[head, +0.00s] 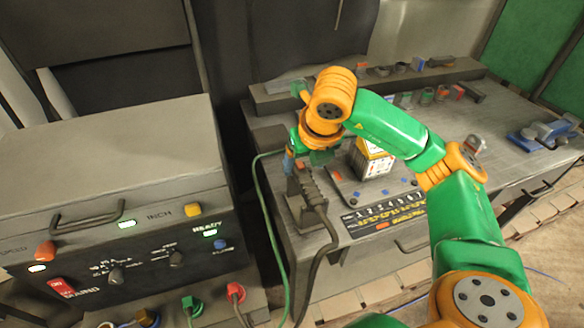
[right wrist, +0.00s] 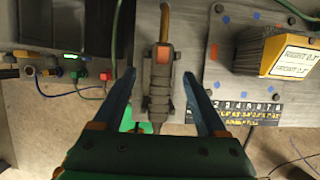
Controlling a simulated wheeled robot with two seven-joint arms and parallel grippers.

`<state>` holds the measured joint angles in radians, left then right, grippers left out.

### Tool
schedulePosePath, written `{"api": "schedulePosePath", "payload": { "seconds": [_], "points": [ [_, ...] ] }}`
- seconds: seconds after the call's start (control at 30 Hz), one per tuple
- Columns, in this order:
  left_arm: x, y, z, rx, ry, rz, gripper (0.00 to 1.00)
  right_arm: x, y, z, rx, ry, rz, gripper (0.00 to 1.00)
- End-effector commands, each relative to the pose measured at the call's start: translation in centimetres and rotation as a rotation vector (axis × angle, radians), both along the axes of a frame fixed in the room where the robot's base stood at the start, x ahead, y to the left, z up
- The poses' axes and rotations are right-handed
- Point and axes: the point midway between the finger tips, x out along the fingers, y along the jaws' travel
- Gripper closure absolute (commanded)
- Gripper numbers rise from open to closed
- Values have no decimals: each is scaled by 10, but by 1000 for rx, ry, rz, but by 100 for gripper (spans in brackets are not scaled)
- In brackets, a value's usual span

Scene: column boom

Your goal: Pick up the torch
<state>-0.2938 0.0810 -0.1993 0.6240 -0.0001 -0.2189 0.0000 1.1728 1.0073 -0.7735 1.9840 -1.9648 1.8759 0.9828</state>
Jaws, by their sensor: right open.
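The torch (right wrist: 162,70) is a grey handle with a yellow, bent neck at its top end, seen in the right wrist view. It appears to rest in a dark holder at the left front corner of the workbench; in the head view the torch (head: 313,190) shows with a dark cable hanging from it. My right gripper (head: 291,168) is just above it, pointing down. In the right wrist view the blue fingers of the right gripper (right wrist: 160,76) are spread, one on each side of the torch, with gaps on both sides. My left gripper is not in view.
A grey machine (head: 130,240) with knobs and lights stands at the left. A green hose (head: 268,215) runs down between it and the workbench (head: 262,135). A yellow and white block (head: 371,160) stands right of the torch, behind a numbered strip (head: 388,214). Blue tools (head: 540,133) lie at the right.

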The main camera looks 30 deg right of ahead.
Motion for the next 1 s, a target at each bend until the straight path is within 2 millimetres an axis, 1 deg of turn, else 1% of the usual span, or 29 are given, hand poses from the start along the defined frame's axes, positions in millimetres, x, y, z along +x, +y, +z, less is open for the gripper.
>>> {"api": "schedulePosePath", "payload": {
  "seconds": [0.17, 0.2, 0.3, 0.4, 0.53, 0.57, 0.6, 0.67, 0.7, 0.77, 0.8, 0.83, 1.0],
  "points": [
    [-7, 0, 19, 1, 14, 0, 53, 9, -3, -27, 1, 9, 4, 25],
    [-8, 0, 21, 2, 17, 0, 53, 12, -4, -36, 1, 8, 4, 25],
    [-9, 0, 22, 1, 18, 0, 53, 18, -5, -51, 3, 4, 6, 25],
    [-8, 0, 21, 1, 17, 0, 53, 20, -5, -55, 3, 0, 7, 25],
    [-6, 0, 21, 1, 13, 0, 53, 20, -5, -55, 3, -1, 9, 25],
    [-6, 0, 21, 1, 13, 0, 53, 20, -5, -55, 3, 0, 9, 30],
    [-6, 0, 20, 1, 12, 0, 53, 20, -5, -55, 3, 0, 9, 41],
    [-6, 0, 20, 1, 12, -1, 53, 20, -5, -55, 4, 0, 9, 57],
    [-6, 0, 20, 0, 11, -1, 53, 20, -5, -55, 4, 0, 9, 68],
    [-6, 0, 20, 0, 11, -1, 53, 20, -5, -55, 4, 0, 9, 84],
    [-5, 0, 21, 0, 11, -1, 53, 20, -4, -55, 4, 0, 9, 95],
    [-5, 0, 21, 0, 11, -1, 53, 20, -4, -55, 4, 0, 9, 100],
    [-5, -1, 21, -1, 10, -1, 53, 20, -4, -54, 4, -2, 9, 100]
  ]
}}
